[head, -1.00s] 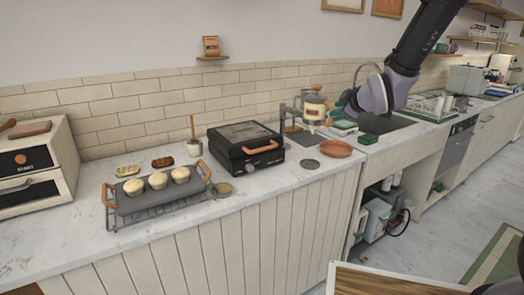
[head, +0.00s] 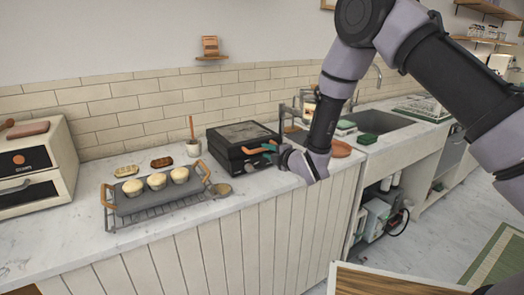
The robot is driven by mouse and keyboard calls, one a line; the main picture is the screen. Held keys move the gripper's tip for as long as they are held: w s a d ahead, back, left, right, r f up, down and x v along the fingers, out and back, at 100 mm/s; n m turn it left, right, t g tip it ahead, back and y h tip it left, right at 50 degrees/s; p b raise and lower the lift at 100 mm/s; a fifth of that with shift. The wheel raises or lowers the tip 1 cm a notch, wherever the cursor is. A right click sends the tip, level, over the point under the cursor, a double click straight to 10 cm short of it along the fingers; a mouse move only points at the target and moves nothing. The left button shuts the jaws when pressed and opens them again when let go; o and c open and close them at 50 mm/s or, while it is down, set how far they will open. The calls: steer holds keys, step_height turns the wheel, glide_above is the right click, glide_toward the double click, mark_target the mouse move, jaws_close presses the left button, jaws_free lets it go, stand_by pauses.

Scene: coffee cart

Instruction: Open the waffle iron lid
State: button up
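The black waffle iron (head: 236,143) stands on the counter with its lid down. Its orange handle (head: 256,150) is at the front of the lid.
A rack with a dark tray (head: 133,204) bearing several buns stands left of the iron. A cup (head: 194,148) stands just behind it. A terracotta plate (head: 341,149) is partly hidden behind my arm. The sink (head: 381,138) is farther right.

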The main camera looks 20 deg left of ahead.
mark_target(263, 150)
steer(key=shift+x, duration=2)
jaws_close()
